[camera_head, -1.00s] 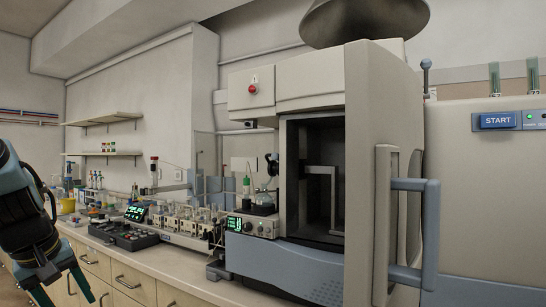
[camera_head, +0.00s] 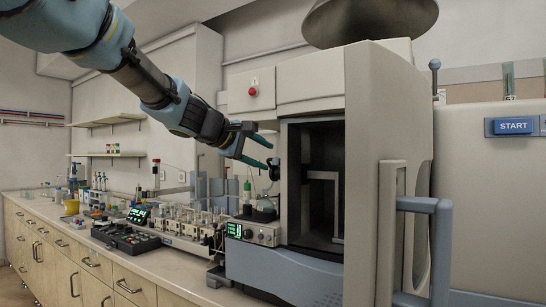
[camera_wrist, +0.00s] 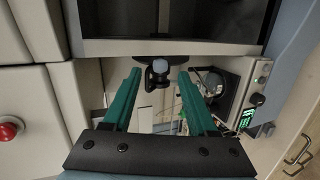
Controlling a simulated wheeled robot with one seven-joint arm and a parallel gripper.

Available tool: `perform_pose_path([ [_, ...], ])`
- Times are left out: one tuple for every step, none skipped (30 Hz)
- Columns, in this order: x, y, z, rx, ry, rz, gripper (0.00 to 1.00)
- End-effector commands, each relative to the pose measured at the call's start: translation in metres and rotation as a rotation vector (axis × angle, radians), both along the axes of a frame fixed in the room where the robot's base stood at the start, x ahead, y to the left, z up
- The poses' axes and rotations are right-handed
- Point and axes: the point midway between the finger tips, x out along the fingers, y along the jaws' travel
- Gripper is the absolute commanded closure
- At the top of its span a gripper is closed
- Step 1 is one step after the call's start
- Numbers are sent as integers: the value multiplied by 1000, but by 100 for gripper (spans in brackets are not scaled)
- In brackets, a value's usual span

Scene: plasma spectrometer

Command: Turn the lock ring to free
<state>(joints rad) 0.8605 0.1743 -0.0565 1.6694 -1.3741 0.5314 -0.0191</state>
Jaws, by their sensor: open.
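A small dark round fitting with a knob (camera_head: 274,168), which looks like the lock ring, sits on the left side of the instrument's open chamber. In the wrist view this dark fitting (camera_wrist: 160,68) shows a grey rounded knob and lies between and just beyond the fingertips. My gripper (camera_head: 268,155) is open, its two green fingers reaching toward the fitting from the left. In the wrist view my gripper (camera_wrist: 159,80) has empty space between its fingers. I cannot tell whether a finger touches the fitting. Markings on the ring are too small to read.
The instrument's open chamber (camera_head: 318,180) is right of the fitting, with its door and blue handle (camera_head: 440,245) further right. A red button (camera_head: 252,91) is above.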

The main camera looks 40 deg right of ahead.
Motion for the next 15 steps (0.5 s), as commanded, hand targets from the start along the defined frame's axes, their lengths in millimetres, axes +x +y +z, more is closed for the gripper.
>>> perform_pose_path([
  [1, -9, -1, 2, 4, -1, 42],
  [1, -14, -3, 2, 3, -1, 42],
  [2, -20, -5, 2, 2, -2, 42],
  [2, -24, -7, 2, 2, 0, 42],
  [3, -27, -7, 1, 2, 1, 42],
  [3, -32, -10, 1, 1, 0, 42],
  [4, -34, -11, 2, 1, 0, 42],
  [4, -36, -12, 1, 0, 0, 42],
  [4, -39, -13, 1, 0, 0, 42],
  [5, -40, -13, 0, 1, 1, 42],
  [5, -42, -14, 0, 1, 1, 42],
  [5, -43, -14, 0, 1, 1, 42],
  [5, -43, -15, 0, 1, 1, 42],
  [5, -44, -15, 0, 1, 1, 42],
  [5, -44, -15, 0, 0, 2, 42],
])
